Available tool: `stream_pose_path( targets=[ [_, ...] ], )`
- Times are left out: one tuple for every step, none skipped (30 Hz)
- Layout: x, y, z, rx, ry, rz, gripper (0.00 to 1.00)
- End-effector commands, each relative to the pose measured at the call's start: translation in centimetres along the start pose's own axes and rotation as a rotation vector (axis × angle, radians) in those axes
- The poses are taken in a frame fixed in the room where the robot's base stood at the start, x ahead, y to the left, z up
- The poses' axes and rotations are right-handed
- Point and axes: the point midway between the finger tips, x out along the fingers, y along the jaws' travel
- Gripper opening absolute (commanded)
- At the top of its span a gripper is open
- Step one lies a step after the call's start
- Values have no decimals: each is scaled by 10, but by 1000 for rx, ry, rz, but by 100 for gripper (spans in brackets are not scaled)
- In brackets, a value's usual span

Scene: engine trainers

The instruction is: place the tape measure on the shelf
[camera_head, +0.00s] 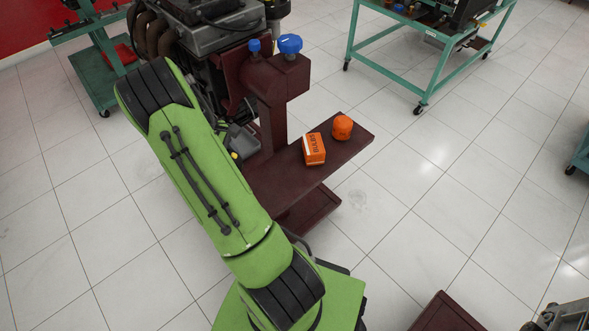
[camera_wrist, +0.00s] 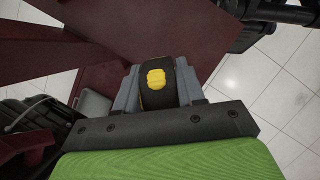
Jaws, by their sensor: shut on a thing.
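The tape measure (camera_wrist: 156,92) is black with a yellow patch. In the wrist view it sits between the two grey fingers of my gripper (camera_wrist: 156,68), which are shut on it. A dark red surface (camera_wrist: 140,30) fills the view beyond the fingertips; I cannot tell how far it is from the tape measure. In the head view the dark red shelf (camera_head: 270,182) juts out from the engine stand.
An orange box (camera_head: 314,149) and a round orange object (camera_head: 342,127) stand on the shelf's outer half. The stand's post (camera_head: 272,115) with blue knobs (camera_head: 289,44) rises behind the shelf. A green-framed cart (camera_head: 430,85) stands at the back right. The floor between is clear.

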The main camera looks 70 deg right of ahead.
Motion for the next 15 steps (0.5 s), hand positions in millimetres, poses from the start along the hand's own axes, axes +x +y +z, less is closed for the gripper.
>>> stream_pose_path(
  targets=[
    [16, 17, 25, -6, 0, 4, 0],
    [21, 25, 39, -17, 0, 8, 0],
    [28, 34, 57, -31, 0, 13, 0],
    [32, 40, 68, -41, 1, 16, 0],
    [36, 44, 79, -50, 1, 19, 0],
    [40, 48, 91, -61, 2, 23, 0],
    [43, 51, 98, -67, 2, 26, 0],
    [45, 53, 105, -74, 2, 27, 0],
    [46, 54, 111, -80, 2, 28, 0],
    [47, 55, 114, -82, 2, 29, 0],
    [48, 56, 116, -85, 4, 30, 0],
    [49, 57, 119, -85, 4, 31, 0],
    [50, 57, 120, -86, 5, 31, 0],
    [50, 57, 121, -87, 5, 31, 0],
    [50, 57, 122, -87, 4, 31, 0]
  ],
)
